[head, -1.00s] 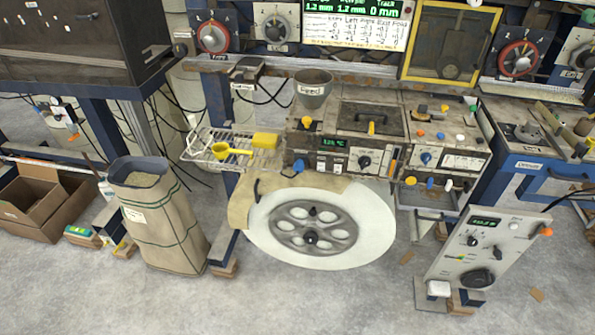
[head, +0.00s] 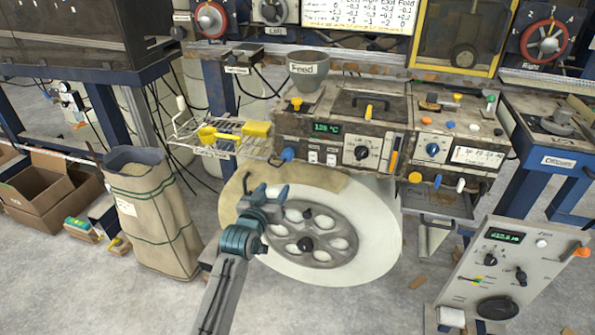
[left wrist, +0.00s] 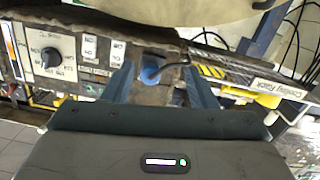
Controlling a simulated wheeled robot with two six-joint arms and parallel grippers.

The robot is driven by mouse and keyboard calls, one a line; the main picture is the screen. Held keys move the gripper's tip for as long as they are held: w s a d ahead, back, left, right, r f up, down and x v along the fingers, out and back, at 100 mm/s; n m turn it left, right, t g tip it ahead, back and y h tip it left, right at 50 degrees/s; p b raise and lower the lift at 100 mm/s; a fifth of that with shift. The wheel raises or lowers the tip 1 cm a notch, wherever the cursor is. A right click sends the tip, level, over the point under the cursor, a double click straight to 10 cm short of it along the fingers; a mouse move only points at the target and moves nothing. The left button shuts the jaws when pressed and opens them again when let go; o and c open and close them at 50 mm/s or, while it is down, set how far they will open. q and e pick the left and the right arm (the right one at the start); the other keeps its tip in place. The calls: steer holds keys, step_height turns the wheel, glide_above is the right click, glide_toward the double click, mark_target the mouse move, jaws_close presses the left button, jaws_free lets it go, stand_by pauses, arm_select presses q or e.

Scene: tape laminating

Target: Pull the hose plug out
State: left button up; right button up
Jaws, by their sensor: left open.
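The blue hose plug (head: 287,155) sits at the lower left front of the rusty control box (head: 340,125). In the left wrist view the blue plug (left wrist: 151,74) has a dark hose running off to the right. My left gripper (head: 265,188) is open and empty, below and slightly left of the plug in the head view, in front of the big roll. In the left wrist view the plug appears between my two blue fingers (left wrist: 158,72); the fingers do not visibly touch it. My right gripper is not in view.
A wire rack (head: 215,140) with yellow tools stands left of the box. The white roll (head: 375,215) with a grey hub lies below the box. A paper sack (head: 150,215) stands at the left, and a grey control panel (head: 510,270) at the lower right.

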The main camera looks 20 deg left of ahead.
arm_select(q)
steer(key=t, duration=0.1)
glide_toward(285, 159)
steer(key=w, duration=0.5)
steer(key=w+p, duration=0.1)
steer(key=w, duration=0.3)
steer(key=shift+w+d, duration=0.2)
steer(key=shift+w, duration=0.95)
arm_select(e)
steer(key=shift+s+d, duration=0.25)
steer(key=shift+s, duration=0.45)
